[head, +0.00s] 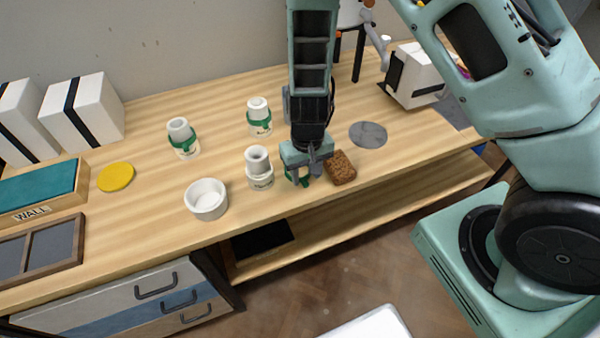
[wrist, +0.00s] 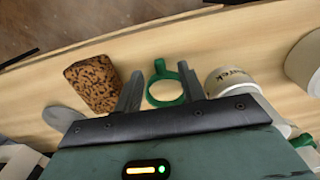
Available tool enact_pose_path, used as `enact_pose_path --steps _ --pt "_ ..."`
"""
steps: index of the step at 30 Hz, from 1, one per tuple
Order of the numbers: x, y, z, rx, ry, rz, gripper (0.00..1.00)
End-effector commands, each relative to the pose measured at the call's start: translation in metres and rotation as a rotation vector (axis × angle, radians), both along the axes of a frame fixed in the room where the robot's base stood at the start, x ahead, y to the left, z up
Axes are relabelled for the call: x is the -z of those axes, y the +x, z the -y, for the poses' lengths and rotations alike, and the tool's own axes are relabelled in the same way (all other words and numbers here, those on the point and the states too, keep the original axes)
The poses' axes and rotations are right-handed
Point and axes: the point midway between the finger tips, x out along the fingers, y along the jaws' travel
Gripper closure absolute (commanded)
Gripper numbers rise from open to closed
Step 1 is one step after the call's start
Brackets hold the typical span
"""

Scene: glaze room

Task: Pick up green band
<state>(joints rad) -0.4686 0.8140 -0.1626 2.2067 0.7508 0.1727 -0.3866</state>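A loose green band (wrist: 160,67), a ring with a small tab, lies on the wooden table. My gripper (wrist: 160,72) is open, with one finger on each side of the band in the wrist view; the right finger overlaps the ring's edge. I cannot tell whether they touch. In the head view my gripper (head: 308,170) is low over the table's front part and partly hides the green band (head: 290,177). A white jar without a band (head: 259,170) stands just left of it. Two more white jars, at the back (head: 258,108) and left (head: 180,130), wear green bands.
A brown speckled sponge (head: 341,168) lies close right of my gripper. A grey disc (head: 368,134) lies behind it. A white bowl (head: 206,199), a yellow disc (head: 116,177) and striped white boxes (head: 84,112) are left. The table's front edge is near.

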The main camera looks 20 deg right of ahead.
Motion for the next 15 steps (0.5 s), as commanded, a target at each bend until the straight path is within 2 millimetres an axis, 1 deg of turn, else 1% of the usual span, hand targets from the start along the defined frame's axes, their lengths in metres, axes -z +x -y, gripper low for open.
enact_pose_path --steps 1,3,6,14,15 --pt "0.009 -0.002 0.002 0.004 0.000 -0.005 0.60" --pt "0.019 -0.002 0.002 0.002 0.000 -0.004 0.60" --pt "0.028 -0.002 0.002 0.001 0.001 -0.003 0.60" --pt "0.031 -0.001 0.001 0.000 0.000 0.000 0.60" --pt "0.031 -0.001 0.001 0.000 0.000 0.000 0.66"
